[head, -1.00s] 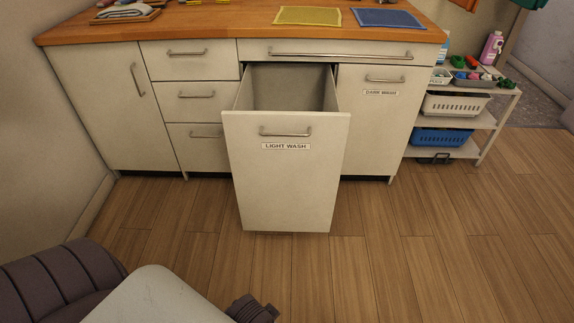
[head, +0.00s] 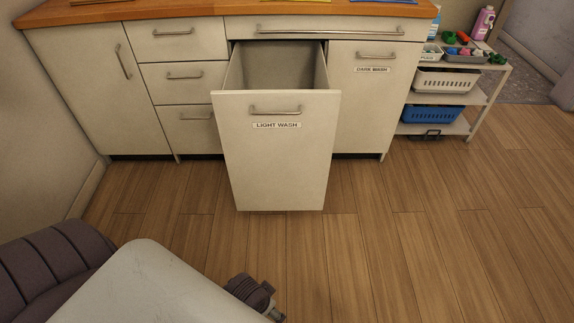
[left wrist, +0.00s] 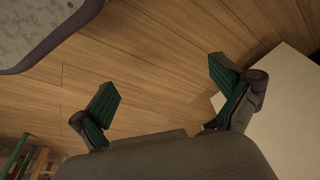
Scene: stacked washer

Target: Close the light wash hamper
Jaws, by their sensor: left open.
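The light wash hamper (head: 276,165) is a white pull-out drawer with a bar handle (head: 275,110) and a "LIGHT WASH" label. It stands pulled well out from the cabinet, its open top showing an empty-looking inside. My left arm comes in from the lower left in the head view, and only a dark part of its gripper end (head: 252,292) shows, in front of and below the hamper, apart from it. In the left wrist view my left gripper (left wrist: 165,95) has its two green-padded fingers spread over the wood floor, with nothing between them. A pale panel, probably the hamper front, lies at the right there. My right gripper is not seen.
The dark wash front (head: 372,105) is shut at the right of the hamper. Shut drawers (head: 184,78) and a door stand at the left. A shelf with baskets (head: 431,114) is at the right. The wood floor (head: 420,220) ahead is clear.

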